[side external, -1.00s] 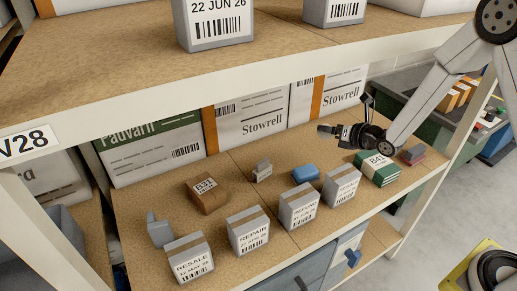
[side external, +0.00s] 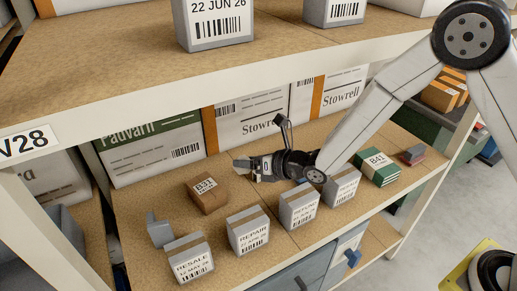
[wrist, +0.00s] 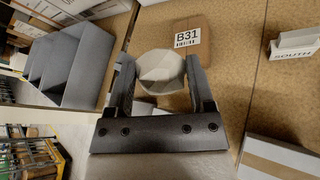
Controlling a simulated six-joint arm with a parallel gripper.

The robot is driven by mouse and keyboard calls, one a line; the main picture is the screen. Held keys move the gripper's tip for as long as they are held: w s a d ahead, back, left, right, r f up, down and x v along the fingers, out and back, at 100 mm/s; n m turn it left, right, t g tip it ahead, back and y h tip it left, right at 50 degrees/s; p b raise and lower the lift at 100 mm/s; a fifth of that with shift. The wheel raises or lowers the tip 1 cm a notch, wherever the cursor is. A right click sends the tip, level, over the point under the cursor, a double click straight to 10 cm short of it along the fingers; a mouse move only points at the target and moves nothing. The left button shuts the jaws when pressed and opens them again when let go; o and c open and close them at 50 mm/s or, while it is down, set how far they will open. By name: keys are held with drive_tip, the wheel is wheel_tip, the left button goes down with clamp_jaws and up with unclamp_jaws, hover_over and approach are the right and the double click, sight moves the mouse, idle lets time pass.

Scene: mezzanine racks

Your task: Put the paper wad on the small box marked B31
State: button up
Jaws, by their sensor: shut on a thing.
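The small box marked B31 (side external: 208,196) is brown and lies on the middle shelf, label up. It also shows in the wrist view (wrist: 187,28), beyond the fingers. My gripper (side external: 243,163) is above the shelf, up and to the right of that box in the side view. In the wrist view my gripper (wrist: 161,80) is shut on the paper wad (wrist: 160,72), a pale, faceted lump between the two fingers. The wad overlaps the lower part of the B31 box in that view, but it is held apart from it. In the side view the wad is hard to make out.
Several grey label boxes, such as REPAIR (side external: 248,232), stand along the shelf's front edge. A grey SOUTH holder (wrist: 293,45) shows in the wrist view. The upper shelf (side external: 130,50) overhangs the back.

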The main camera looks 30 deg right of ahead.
drive_tip(key=shift+s+a+f+n+y, duration=0.15)
drive_tip(key=shift+a+n+y, duration=0.15)
drive_tip(key=shift+a, duration=0.7)
drive_tip(key=w+d+f+x, duration=0.1)
drive_tip(key=d+x, duration=0.1)
drive_tip(key=x, duration=0.8)
hover_over(210, 187)
drive_tip(key=f, duration=0.4)
drive_tip(key=shift+s+d+f, duration=0.2)
drive_tip(key=shift+s+f, duration=0.05)
drive_tip(key=shift+s, duration=0.15)
drive_tip(key=shift+w+a+f, duration=0.1)
drive_tip(key=shift+w+f, duration=0.2)
drive_tip(key=shift+f, duration=0.05)
drive_tip(key=shift+w+a+f, duration=0.1)
drive_tip(key=shift+w+f, duration=0.1)
drive_tip(key=shift+f, duration=1.55)
